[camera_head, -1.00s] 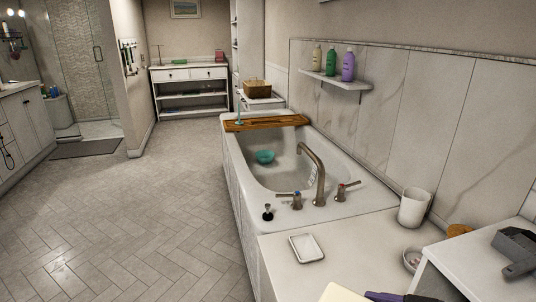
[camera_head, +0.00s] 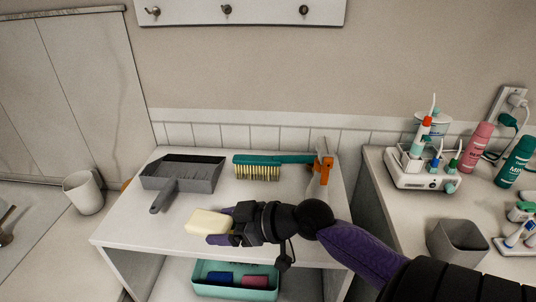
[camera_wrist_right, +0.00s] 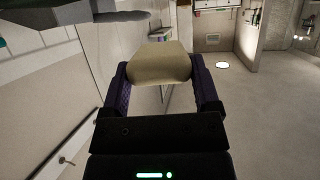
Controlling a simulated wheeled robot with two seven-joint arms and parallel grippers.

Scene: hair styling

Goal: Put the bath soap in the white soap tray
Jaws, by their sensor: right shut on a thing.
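The bath soap (camera_head: 209,222) is a cream-coloured bar held by my right gripper (camera_head: 222,224) above the front of a white shelf unit. In the right wrist view the soap (camera_wrist_right: 160,63) sits between the two purple fingers of the gripper (camera_wrist_right: 162,80), which are shut on it. The white soap tray is not in view in the head or wrist picture now. My left gripper is not in view.
A teal bin (camera_head: 235,292) sits below. A white cup (camera_head: 83,192) stands left; a toiletries counter (camera_head: 400,205) is right.

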